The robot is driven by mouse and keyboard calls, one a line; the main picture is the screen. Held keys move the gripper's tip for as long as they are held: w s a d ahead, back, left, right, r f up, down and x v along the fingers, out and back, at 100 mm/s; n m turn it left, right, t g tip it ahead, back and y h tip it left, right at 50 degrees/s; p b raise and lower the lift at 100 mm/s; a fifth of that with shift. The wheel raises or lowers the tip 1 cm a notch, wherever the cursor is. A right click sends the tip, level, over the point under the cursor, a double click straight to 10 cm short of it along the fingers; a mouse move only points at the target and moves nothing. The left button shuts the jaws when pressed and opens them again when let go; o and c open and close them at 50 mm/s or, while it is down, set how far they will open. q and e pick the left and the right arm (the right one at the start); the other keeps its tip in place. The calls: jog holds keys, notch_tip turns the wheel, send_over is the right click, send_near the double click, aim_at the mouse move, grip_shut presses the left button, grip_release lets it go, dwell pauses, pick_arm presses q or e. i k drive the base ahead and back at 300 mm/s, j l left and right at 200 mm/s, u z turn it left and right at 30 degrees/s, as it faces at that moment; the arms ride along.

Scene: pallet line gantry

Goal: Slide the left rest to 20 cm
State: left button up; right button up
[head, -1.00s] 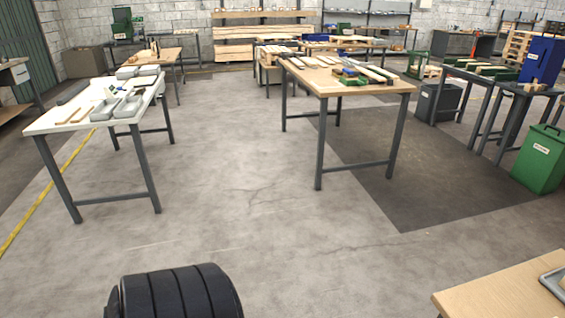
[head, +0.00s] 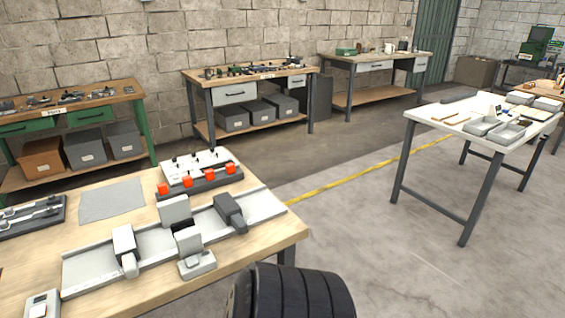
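A long pale grey rail (head: 85,270) runs slantwise along the near wooden table at lower left. A white block-shaped rest (head: 124,243) stands on its left part and is the leftmost one. A dark grey block (head: 230,211) stands on its right part. A light grey upright block (head: 174,209) and another light block on a foot (head: 190,250) stand near its middle. I cannot read any scale marks at this size. Neither of my grippers is in view.
The wooden table (head: 285,238) also bears a grey sheet (head: 111,200), a panel with red blocks (head: 200,172), a dark tool tray (head: 30,216) and a small grey device (head: 42,305). Benches line the wall. A white table (head: 432,117) stands right, with clear floor (head: 370,265) before it.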

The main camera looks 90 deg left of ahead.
aim_at(126, 248)
jog(key=u, duration=3.95)
